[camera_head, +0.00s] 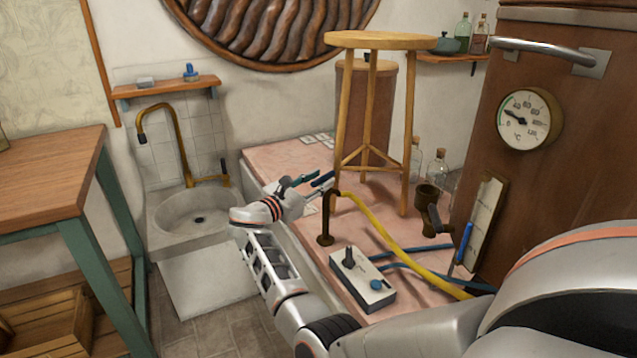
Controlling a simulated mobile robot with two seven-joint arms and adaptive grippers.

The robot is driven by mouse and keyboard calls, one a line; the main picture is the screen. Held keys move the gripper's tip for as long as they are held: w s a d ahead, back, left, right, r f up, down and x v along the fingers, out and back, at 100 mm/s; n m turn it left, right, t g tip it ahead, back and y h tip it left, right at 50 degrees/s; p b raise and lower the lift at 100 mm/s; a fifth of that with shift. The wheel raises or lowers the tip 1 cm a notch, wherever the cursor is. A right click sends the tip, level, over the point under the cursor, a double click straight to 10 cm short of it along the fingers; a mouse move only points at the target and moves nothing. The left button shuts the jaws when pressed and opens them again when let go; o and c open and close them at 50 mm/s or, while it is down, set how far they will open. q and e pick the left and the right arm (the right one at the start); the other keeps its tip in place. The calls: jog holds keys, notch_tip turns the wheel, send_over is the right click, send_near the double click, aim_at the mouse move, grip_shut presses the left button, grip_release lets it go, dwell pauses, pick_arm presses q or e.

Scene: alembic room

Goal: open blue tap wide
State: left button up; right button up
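A thin brown pipe stand (326,222) rises from the pink tiled platform, and a blue lever (323,179) shows at its top. I take this lever to be the blue tap's handle, but it is small and partly hidden. My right gripper (314,182) is at the lever, reaching in from the lower right. Its fingers look apart, with the lever close to or between them; I cannot tell whether they touch it. My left gripper is not in view.
A yellow hose (400,251) runs from near the pipe top to the right. A white control box (362,280) with a blue knob sits in front. A wooden stool (380,41) stands behind, and a brown boiler (570,80) at right. A sink (198,215) is at left.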

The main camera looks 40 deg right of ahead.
aim_at(319, 179)
jog(key=shift+f, duration=0.1)
notch_tip(319, 179, up, 10)
jog(key=shift+r, duration=0.1)
dwell(0.6)
